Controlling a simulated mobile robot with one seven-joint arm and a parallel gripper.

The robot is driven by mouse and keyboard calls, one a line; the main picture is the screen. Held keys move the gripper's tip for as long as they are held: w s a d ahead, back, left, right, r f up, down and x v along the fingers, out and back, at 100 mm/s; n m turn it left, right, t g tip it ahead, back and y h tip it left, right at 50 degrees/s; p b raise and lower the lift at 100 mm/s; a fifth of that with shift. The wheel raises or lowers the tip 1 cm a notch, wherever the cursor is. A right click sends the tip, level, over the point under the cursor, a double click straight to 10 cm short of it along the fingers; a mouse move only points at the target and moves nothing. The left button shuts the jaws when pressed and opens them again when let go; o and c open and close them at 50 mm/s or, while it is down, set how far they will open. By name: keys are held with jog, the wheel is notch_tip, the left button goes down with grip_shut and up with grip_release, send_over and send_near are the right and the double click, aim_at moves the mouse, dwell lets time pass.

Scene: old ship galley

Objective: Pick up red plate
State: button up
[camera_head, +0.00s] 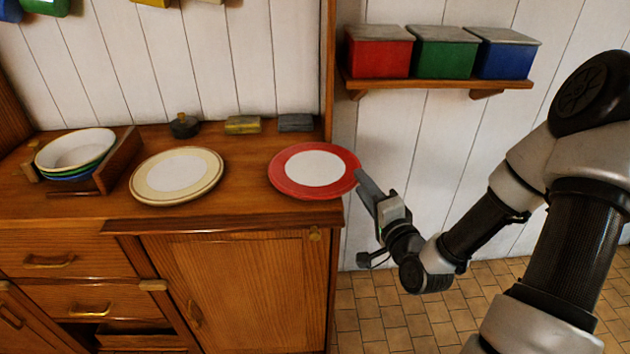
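The red plate (284,181), with a wide red rim and a white centre, lies on the right end of the wooden counter (240,205). My gripper (363,180) is at the plate's right edge, its fingers pointing at the rim from the right. The fingers show edge-on and seem to overlap or touch the rim. I cannot tell whether they are open or shut, or whether the rim is between them.
A cream plate (178,174) lies left of the red plate. A wooden rack (120,162) with stacked bowls (75,150) stands farther left. A dark knob-like object (185,126), a yellow block (242,125) and a grey block (295,123) sit behind. A wall shelf (440,84) holds three boxes.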

jog(key=x, duration=0.6)
jog(key=shift+w+a+r+b, duration=0.2)
jog(key=shift+b, duration=0.2)
jog(key=shift+c, duration=0.3)
grip_shut()
